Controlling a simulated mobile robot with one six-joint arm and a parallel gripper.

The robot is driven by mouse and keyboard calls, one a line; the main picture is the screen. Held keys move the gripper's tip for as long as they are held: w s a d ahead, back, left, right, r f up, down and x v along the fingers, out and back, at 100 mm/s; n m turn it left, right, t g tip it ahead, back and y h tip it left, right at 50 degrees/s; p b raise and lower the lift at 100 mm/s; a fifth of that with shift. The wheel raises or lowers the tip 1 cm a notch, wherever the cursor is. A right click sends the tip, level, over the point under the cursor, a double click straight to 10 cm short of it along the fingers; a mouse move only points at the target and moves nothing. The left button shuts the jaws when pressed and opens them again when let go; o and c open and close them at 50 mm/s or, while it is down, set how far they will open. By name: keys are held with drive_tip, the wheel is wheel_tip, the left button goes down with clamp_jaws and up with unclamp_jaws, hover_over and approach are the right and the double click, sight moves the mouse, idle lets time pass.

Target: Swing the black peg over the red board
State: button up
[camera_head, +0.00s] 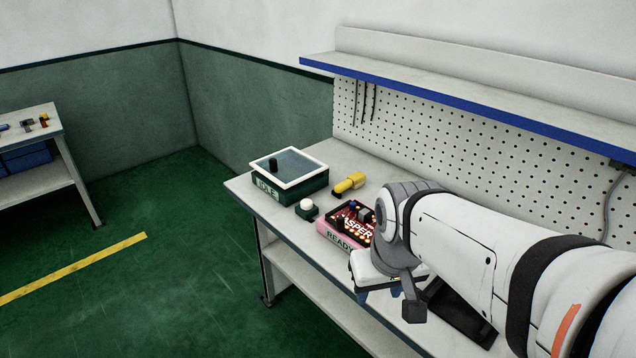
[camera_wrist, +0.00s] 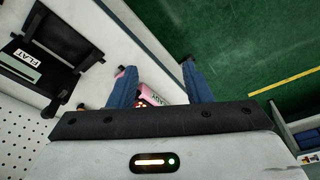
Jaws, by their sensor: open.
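A short black peg (camera_head: 273,164) stands upright on the pane of a green box (camera_head: 290,185) with a white rim, marked IDLE, at the bench's far end. The red board (camera_head: 345,226), with JASPER-like lettering and dark parts, lies nearer in a pink surround marked READY. My arm partly hides it. My gripper (camera_head: 378,294) is open and empty, on the near side of the board, apart from the peg. In the wrist view, part of the red board (camera_wrist: 154,97) shows between the blue fingers of my gripper (camera_wrist: 160,68). The peg cannot be made out there.
A white knob (camera_head: 306,205) on a green base and a yellow-handled tool (camera_head: 349,183) sit between box and board. A black fixture marked FLAT (camera_wrist: 50,50) lies on the bench. A pegboard and blue-edged shelf (camera_head: 450,85) stand behind. Another table (camera_head: 35,135) is at left.

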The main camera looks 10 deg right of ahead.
drive_tip(key=w+r+n+p, duration=0.2)
drive_tip(key=w+r+n, duration=0.1)
drive_tip(key=w, duration=0.7)
drive_tip(key=n+g+p, duration=0.3)
drive_tip(key=n+p, duration=0.2)
drive_tip(key=n, duration=0.5)
hover_over(341, 218)
wheel_tip(341, 218, down, 10)
drive_tip(key=shift+f, duration=0.25)
drive_tip(key=shift+w+f+n, duration=0.1)
drive_tip(key=shift+f+n, duration=0.2)
wheel_tip(341, 218, down, 8)
drive_tip(key=shift+r+p, duration=0.25)
drive_tip(key=shift+p, duration=0.35)
drive_tip(key=shift+c, duration=0.5)
